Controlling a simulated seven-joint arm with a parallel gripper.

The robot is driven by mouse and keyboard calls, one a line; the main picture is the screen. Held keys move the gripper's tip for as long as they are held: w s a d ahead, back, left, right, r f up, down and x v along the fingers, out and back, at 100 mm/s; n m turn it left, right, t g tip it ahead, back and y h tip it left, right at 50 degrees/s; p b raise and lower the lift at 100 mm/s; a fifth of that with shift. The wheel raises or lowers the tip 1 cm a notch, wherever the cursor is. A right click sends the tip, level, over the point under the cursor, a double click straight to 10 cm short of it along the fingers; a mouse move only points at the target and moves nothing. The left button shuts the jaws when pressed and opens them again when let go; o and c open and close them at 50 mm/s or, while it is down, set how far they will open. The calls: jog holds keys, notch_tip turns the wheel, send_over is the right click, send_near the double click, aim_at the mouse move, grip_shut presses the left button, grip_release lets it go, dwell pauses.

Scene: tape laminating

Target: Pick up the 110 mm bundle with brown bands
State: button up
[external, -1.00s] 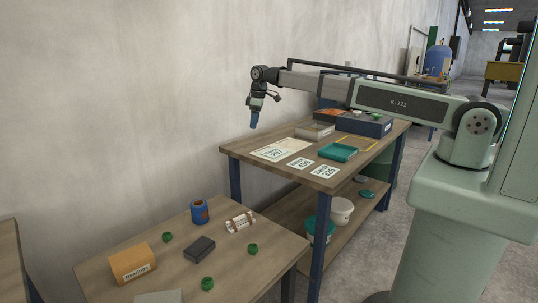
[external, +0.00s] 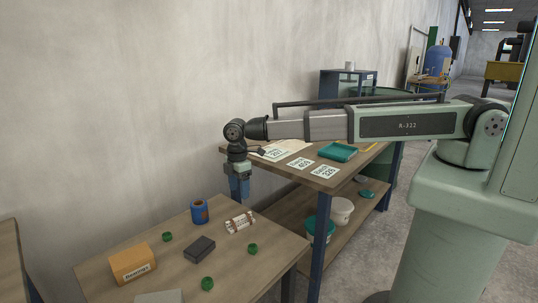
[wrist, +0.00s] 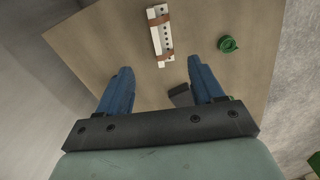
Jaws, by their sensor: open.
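The bundle (external: 240,222) is a pale, slim stack with brown bands near its ends. It lies on the near wooden table, and it also shows in the wrist view (wrist: 160,36), beyond the fingertips. My gripper (external: 239,198) has blue fingers, points down and hangs above the table's back edge, above the bundle and apart from it. In the wrist view its fingers (wrist: 161,72) are spread apart with nothing held between them.
On the same table (external: 232,275) are a blue cup-like can (external: 200,212), a dark box (external: 199,249), a labelled orange-brown box (external: 133,263) and several green rings (external: 207,283). The taller workbench (external: 290,178) with cards and a teal tray (external: 338,152) stands behind to the right.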

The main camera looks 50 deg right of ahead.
send_over(241, 223)
jog(key=f, duration=0.7)
jog(key=shift+w+d+f, duration=0.15)
jog(key=shift+w+f, duration=0.05)
jog(key=shift+f, duration=0.2)
jog(key=shift+s+f, duration=0.2)
jog(key=shift+f, duration=2.5)
jog(key=c, duration=1.2)
